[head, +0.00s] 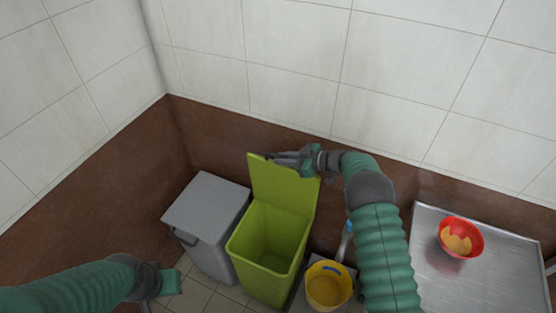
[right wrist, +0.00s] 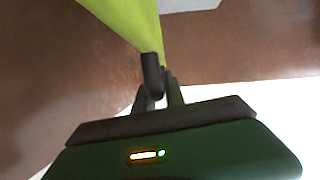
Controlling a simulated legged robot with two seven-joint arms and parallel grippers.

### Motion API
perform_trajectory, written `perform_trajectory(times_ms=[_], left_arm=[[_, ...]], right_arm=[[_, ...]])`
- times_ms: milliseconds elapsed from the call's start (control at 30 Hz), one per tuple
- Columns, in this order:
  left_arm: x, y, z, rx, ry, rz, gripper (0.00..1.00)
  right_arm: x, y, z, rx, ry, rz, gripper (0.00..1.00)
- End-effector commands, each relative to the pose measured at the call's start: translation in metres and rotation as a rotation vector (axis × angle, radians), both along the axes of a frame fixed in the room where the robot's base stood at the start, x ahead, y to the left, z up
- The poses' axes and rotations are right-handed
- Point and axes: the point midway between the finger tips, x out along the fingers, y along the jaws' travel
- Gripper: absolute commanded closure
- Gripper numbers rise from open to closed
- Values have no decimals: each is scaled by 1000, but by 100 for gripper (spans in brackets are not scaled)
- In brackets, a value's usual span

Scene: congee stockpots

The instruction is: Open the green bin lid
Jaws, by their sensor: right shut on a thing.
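The green bin (head: 270,250) stands on the floor near the corner, and I see into its empty-looking inside. Its green lid (head: 284,188) stands raised, roughly upright, at the back of the bin near the brown wall. My right gripper (head: 278,157) is at the lid's top edge and shut on it. In the right wrist view the fingers (right wrist: 158,78) pinch the edge of the green lid (right wrist: 130,20). My left gripper (head: 165,283) is low at the left, in front of the grey bin and away from the green bin; its fingers are too unclear to read.
A grey bin (head: 207,212) with its lid down stands just left of the green bin. A yellow bucket (head: 328,287) stands close on the right. A metal table (head: 490,285) with a red bowl (head: 461,232) is further right. Tiled walls close off the back.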

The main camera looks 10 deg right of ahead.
Motion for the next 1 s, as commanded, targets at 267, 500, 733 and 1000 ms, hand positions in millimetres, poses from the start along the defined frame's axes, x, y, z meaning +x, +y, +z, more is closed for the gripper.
perform_trajectory(times_ms=[267, 500, 733, 1000], left_arm=[[0, 0, 0, 0, 0, 0, 100], [0, 0, 0, 0, 0, 0, 100], [0, 0, 0, 0, 0, 0, 100], [0, 0, 0, 0, 0, 0, 100]], right_arm=[[-1, -1, -2, -3, 2, 3, 100], [-1, -1, -2, -2, 2, 3, 70], [-1, -1, -1, 0, 0, 2, 64], [-11, -15, 7, 0, 0, -1, 64]])
